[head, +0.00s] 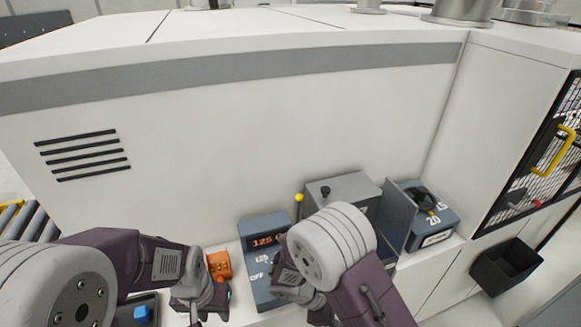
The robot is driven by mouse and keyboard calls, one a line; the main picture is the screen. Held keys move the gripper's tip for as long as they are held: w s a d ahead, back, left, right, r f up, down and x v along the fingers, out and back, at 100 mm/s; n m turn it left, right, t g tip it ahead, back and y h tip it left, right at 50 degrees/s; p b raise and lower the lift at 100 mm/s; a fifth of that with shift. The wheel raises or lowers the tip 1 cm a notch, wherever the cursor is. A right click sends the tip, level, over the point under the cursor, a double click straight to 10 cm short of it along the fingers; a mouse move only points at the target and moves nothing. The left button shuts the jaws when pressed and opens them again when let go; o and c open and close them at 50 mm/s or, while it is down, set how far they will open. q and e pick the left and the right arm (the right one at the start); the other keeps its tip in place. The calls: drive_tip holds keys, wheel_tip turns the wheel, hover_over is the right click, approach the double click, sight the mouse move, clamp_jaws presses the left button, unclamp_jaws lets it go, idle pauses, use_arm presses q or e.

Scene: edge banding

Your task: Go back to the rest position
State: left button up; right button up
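My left arm comes in from the left, and my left gripper (195,312) points down at the bottom edge of the picture. Its fingers are small and partly cut off, so I cannot tell whether they are open. My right arm comes up from the bottom right and bends over the counter. My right wrist is in front of a blue-grey control box (262,225) with a red display reading about 125. My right gripper's fingers are hidden or out of the picture. An orange part (219,265) stands close to the right of my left wrist.
A white machine wall (230,140) rises behind the counter. A black bin (506,267) hangs at right. A blue block (141,313) lies at lower left.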

drive_tip(key=s+d+f+m+y+b, duration=0.2)
drive_tip(key=s+d+m+y+b, duration=0.2)
drive_tip(key=m, duration=1.2)
drive_tip(key=y+b, duration=0.3)
drive_tip(key=b, duration=0.2)
drive_tip(key=shift+s+t+y, duration=0.3)
drive_tip(key=shift+s+y, duration=0.05)
drive_tip(key=shift+y, duration=0.05)
drive_tip(key=shift+d, duration=0.2)
drive_tip(key=shift+a, duration=0.1)
